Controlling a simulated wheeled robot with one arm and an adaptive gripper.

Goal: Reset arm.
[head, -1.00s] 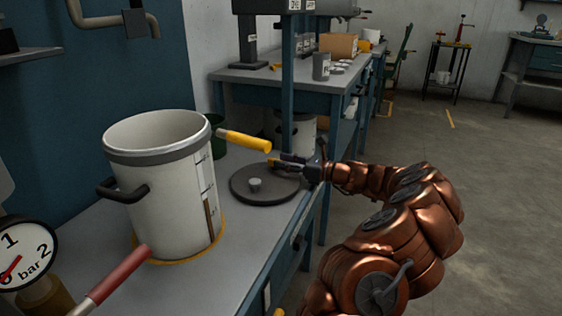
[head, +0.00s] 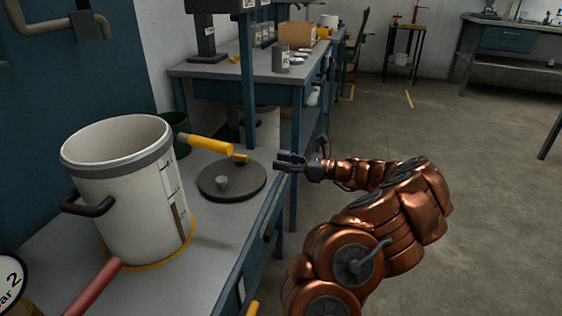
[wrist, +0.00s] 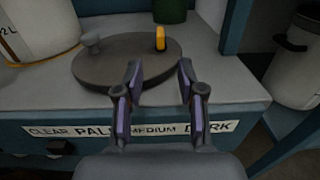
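My gripper (head: 280,160) is at the end of my copper-coloured arm, beyond the front edge of the bench, just right of the dark round lid. In the wrist view my gripper (wrist: 158,80) has its two fingers apart with nothing between them. The grey lid (head: 232,189) lies flat on the bench with a small knob on top and a yellow piece (head: 240,158) at its far edge. The lid (wrist: 120,65) and the yellow piece (wrist: 160,38) also show in the wrist view, past the fingertips.
A large white pot (head: 120,190) stands open on the bench inside a yellow ring. A yellow handle (head: 208,145) and a red handle (head: 95,288) stick out over the bench. A blue post (head: 249,75) rises behind. The floor (head: 480,200) to the right is clear.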

